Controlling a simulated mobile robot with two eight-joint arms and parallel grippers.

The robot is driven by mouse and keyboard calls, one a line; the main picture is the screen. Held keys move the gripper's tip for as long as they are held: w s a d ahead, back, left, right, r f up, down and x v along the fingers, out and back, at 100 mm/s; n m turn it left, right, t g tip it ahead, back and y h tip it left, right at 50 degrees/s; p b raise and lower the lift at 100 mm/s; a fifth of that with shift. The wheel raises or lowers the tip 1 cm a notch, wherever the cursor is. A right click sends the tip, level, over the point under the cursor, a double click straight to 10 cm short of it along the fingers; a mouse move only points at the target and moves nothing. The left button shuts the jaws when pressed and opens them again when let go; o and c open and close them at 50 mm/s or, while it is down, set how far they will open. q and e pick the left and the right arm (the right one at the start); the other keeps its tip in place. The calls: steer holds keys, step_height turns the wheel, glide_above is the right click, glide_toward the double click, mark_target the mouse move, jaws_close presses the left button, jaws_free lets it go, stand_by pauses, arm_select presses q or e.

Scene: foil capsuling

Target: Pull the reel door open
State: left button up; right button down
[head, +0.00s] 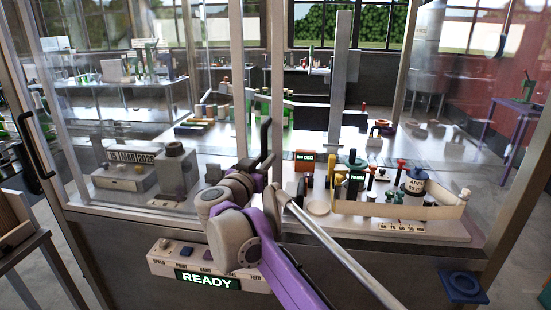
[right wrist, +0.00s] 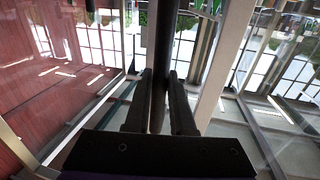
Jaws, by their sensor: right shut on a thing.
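My right gripper (head: 258,172) is in front of the glazed enclosure, at the middle upright. It is shut on a dark bar-shaped door handle (head: 266,135). In the right wrist view the two black fingers (right wrist: 162,82) close on either side of the dark handle bar (right wrist: 166,35). The reel door's clear pane (head: 258,60) and pale metal upright (head: 277,85) are by the handle. I cannot tell for sure whether the door stands ajar. My left gripper is out of view.
A control box (head: 205,268) with a green READY display is below the enclosure. A second dark handle (head: 36,145) is at the far left. A silver bar (head: 335,243) slants toward me at the lower right. A tray of small parts (head: 400,212) is inside at right.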

steer(key=shift+r, duration=0.1)
steer(key=c, duration=0.8)
jaws_free()
steer(key=shift+w, duration=0.1)
steer(key=shift+o, duration=0.2)
steer(key=b+v, duration=0.1)
steer(key=v, duration=1)
steer(key=shift+w+d, duration=0.1)
